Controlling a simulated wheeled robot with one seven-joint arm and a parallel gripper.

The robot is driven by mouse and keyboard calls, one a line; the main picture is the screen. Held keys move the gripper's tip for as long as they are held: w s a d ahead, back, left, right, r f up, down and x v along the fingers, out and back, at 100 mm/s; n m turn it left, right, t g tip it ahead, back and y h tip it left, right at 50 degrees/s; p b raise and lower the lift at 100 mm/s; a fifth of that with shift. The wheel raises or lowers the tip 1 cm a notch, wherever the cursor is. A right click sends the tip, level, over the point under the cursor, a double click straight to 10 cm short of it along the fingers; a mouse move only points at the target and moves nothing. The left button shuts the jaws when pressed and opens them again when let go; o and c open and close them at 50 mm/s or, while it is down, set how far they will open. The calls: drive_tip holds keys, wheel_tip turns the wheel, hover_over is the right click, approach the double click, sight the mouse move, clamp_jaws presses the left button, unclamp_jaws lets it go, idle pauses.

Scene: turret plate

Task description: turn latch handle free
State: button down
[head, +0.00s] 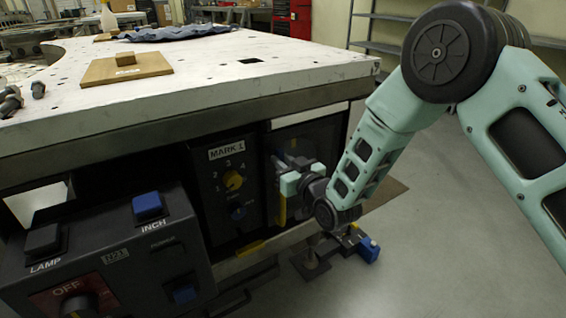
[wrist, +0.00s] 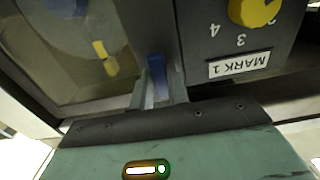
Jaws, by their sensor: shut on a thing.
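My gripper (head: 285,165) reaches the front of the cabinet under the table, just right of the MARK 1 panel. In the wrist view my gripper (wrist: 158,92) is shut on a narrow blue handle (wrist: 157,74), which I take to be the latch handle. The handle stands between the two fingers, beside the edge of a windowed door (wrist: 32,75). Behind the window is a round grey disc with a yellow mark (wrist: 104,58). In the head view my gripper and wrist mostly hide the handle. Whether the latch is engaged cannot be seen.
The MARK 1 panel (head: 212,190) with its yellow dial (head: 233,181) is close beside my gripper. A control box (head: 135,262) with LAMP and INCH buttons juts out at the left. The white tabletop (head: 230,62) overhangs above. Open floor (head: 440,230) lies to the right.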

drive_tip(key=c, duration=1.4)
unclamp_jaws()
drive_tip(key=shift+o, duration=0.2)
drive_tip(key=v, duration=1.7)
drive_tip(key=shift+d+p, duration=0.2)
drive_tip(key=shift+p, duration=0.1)
drive_tip(key=shift+s, duration=0.15)
